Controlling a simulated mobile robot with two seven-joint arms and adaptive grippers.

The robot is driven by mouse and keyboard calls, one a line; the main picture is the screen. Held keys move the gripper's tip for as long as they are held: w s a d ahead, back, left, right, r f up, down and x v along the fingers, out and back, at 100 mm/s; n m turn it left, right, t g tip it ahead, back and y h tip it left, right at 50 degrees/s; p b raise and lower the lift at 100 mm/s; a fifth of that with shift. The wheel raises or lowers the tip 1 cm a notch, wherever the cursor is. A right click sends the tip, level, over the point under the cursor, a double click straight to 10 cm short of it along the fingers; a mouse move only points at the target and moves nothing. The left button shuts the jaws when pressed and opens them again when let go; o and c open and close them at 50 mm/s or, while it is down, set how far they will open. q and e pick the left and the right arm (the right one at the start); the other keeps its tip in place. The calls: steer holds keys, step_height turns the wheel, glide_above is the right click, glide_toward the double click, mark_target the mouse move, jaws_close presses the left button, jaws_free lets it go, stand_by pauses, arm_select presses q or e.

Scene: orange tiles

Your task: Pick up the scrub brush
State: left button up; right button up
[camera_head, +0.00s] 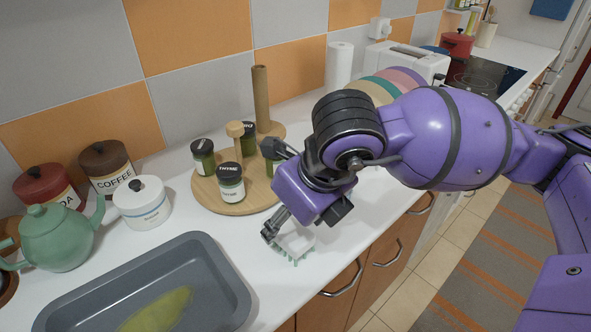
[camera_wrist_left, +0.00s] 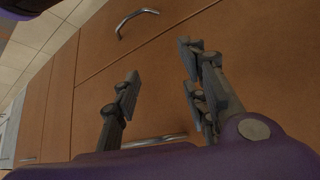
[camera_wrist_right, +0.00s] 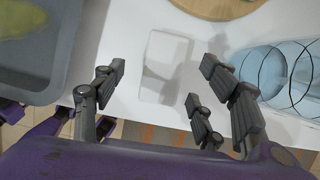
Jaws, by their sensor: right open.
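The scrub brush (camera_head: 297,241) is white with pale green bristles. It lies near the counter's front edge, partly hidden by my right gripper (camera_head: 302,222) in the head view. In the right wrist view the brush (camera_wrist_right: 163,62) shows as a white rounded rectangle on the white counter. My right gripper (camera_wrist_right: 160,78) is open above it, with the fingers on either side and apart from it. My left gripper (camera_wrist_left: 160,80) is open and empty in front of the cabinet fronts; it is not in the head view.
A grey tray (camera_head: 98,285) with a yellow-green patch lies left of the brush. A round wooden board (camera_head: 200,187) with several jars stands behind. A clear bluish vessel with black lines (camera_wrist_right: 280,78) is close to the right fingers. The drawer handles (camera_head: 343,279) stick out below the counter.

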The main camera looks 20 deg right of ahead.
mark_target(287, 227)
steer(key=x, duration=0.4)
steer(key=shift+w+d+f, duration=0.25)
steer(key=shift+w+f, duration=0.2)
steer(key=shift+f, duration=0.2)
arm_select(q)
steer(key=shift+w+r, duration=0.55)
steer(key=shift+w, duration=0.25)
steer(key=shift+s+f, duration=0.15)
steer(key=shift+s+f, duration=0.4)
arm_select(e)
steer(key=shift+a+f, duration=0.1)
steer(key=shift+f, duration=0.1)
arm_select(q)
steer(key=shift+w, duration=0.1)
arm_select(e)
steer(key=c, duration=1.3)
